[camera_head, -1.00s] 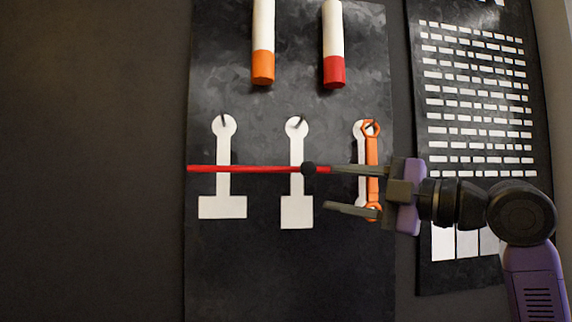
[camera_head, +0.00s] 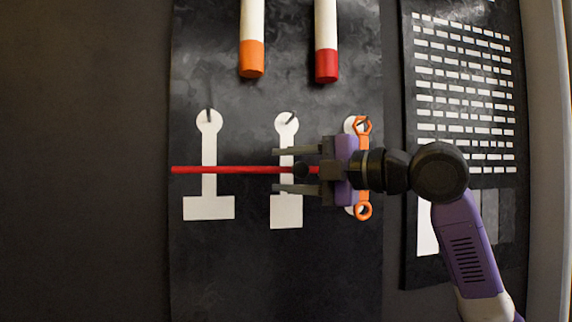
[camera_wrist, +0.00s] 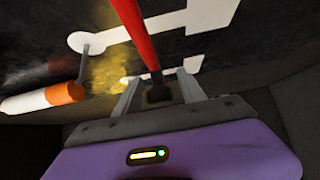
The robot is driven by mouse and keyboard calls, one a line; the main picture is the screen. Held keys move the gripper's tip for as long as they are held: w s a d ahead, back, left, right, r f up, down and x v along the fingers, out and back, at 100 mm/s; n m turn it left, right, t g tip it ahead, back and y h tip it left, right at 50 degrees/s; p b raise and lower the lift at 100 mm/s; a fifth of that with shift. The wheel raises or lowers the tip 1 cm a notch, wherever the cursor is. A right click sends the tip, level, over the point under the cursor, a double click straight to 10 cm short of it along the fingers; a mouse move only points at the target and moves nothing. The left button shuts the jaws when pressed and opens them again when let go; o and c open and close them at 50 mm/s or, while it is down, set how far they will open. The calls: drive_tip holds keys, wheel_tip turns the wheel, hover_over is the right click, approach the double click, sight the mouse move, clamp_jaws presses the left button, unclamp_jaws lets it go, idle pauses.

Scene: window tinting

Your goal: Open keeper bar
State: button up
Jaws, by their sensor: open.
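The keeper bar is a thin red bar (camera_head: 225,169) lying across the dark tool board in the head view. A dark round knob (camera_head: 301,170) sits at its right part. My gripper (camera_head: 274,171) is open, one finger above the bar and one below, with the knob between the fingers near the palm. In the wrist view the red bar (camera_wrist: 138,35) runs from the top down between my open fingers (camera_wrist: 156,85). A dark block, apparently the knob (camera_wrist: 158,95), shows at its near end. I cannot tell whether the fingers touch it.
White tool outlines (camera_head: 209,160) with hooks are on the board (camera_head: 280,265). An orange wrench (camera_head: 363,165) hangs behind my gripper. An orange-tipped roll (camera_head: 252,40) and a red-tipped roll (camera_head: 326,40) are above. A panel of white strips (camera_head: 465,90) is at the right.

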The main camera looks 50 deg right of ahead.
drive_tip(key=shift+w, duration=0.1)
clamp_jaws()
idle(1.4)
